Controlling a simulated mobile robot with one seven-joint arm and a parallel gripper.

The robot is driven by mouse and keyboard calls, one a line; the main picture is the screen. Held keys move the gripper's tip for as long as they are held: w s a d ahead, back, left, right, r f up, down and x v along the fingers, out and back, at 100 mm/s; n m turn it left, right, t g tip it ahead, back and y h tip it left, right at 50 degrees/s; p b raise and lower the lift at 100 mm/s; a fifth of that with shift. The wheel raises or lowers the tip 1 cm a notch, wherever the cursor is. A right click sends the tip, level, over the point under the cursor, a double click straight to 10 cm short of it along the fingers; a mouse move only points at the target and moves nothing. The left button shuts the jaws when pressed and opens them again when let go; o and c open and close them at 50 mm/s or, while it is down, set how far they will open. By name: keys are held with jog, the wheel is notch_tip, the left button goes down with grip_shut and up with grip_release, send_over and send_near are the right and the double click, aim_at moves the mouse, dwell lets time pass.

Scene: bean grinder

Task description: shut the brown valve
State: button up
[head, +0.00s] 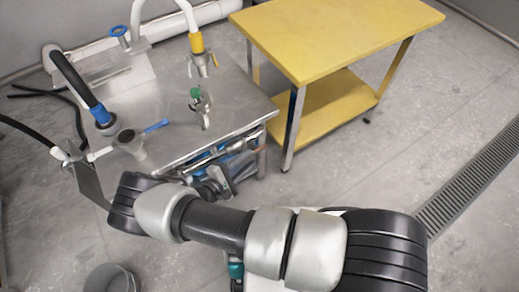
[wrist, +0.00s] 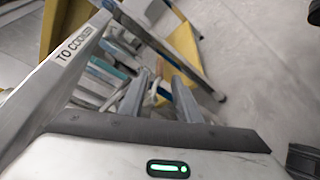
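I cannot make out a brown valve for certain in either view; my arm and the table edge hide part of the machine's front. The steel machine table (head: 238,108) carries a green-handled valve (head: 196,93), a blue handwheel (head: 119,32) and a blue lever (head: 157,126). My gripper (head: 217,184) is low at the table's front edge, partly hidden by my arm. In the wrist view my gripper (wrist: 158,104) has its two fingers apart. Blurred pale and blue parts lie beyond and between the fingertips; I cannot tell whether they touch.
A yellow two-level table (head: 335,32) stands at the right of the machine. A steel bar labelled "TO COOLER" (wrist: 68,65) runs close on the left in the wrist view. A grey bucket (head: 111,278) is at the lower left. The floor at right is clear, with a drain grate (head: 470,180).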

aim_at(256, 151)
jog(key=b+x, duration=0.1)
jog(key=x, duration=0.7)
jog(key=shift+w, duration=0.1)
grip_shut()
